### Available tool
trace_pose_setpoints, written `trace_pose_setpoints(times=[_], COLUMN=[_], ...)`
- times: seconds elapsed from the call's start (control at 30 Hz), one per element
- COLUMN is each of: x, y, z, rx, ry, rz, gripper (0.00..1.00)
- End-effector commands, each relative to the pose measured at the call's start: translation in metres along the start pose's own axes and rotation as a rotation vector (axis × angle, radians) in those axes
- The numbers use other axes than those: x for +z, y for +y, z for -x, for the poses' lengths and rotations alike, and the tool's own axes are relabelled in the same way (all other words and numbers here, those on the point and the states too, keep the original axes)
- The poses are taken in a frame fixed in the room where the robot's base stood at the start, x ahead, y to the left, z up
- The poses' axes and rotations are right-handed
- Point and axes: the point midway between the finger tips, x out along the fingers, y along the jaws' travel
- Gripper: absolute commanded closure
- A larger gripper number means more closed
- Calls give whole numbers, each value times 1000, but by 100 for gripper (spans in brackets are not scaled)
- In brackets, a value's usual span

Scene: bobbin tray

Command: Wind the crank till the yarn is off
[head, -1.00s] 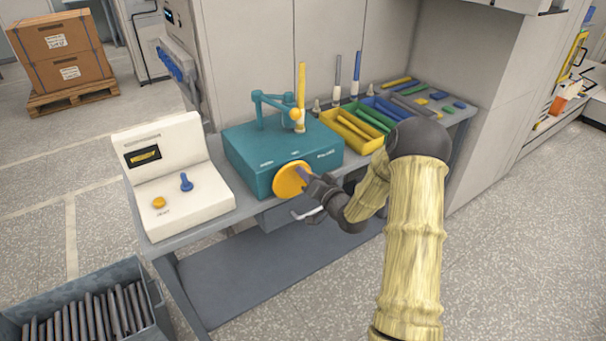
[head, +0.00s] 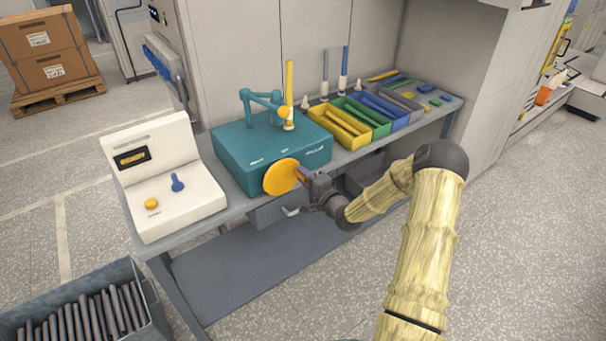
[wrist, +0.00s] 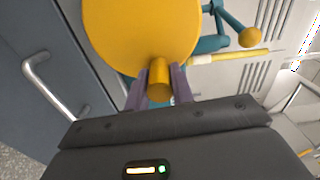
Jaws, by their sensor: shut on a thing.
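The teal winder box (head: 240,165) stands on the grey bench. The yellow crank disc (head: 279,177) is on its front face, and fills the top of the wrist view (wrist: 140,35). My gripper (head: 302,178) is shut on the yellow crank knob (wrist: 159,76), with a purple finger on each side of it. A tall yellow bobbin (head: 289,92) stands upright on top of the box, beside the teal guide arm (head: 262,97). I cannot tell how much yarn is on it.
A white control panel (head: 164,185) with a blue lever stands left of the box. Yellow (head: 335,128), green and blue trays stand to its right. Two more bobbins stand behind them. A bin of dark rods (head: 140,280) is at the lower left. A drawer handle (wrist: 45,80) is below the disc.

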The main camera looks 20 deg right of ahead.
Motion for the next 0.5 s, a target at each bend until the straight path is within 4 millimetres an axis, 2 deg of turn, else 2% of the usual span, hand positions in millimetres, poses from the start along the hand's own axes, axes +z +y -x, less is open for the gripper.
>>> trace_pose_setpoints(times=[0.2, 0.5], x=[0, 0], y=[6, 6], z=[1, 1], rx=[4, 5], ry=[-1, -2], rz=[-71, -86], gripper=[99, 99])
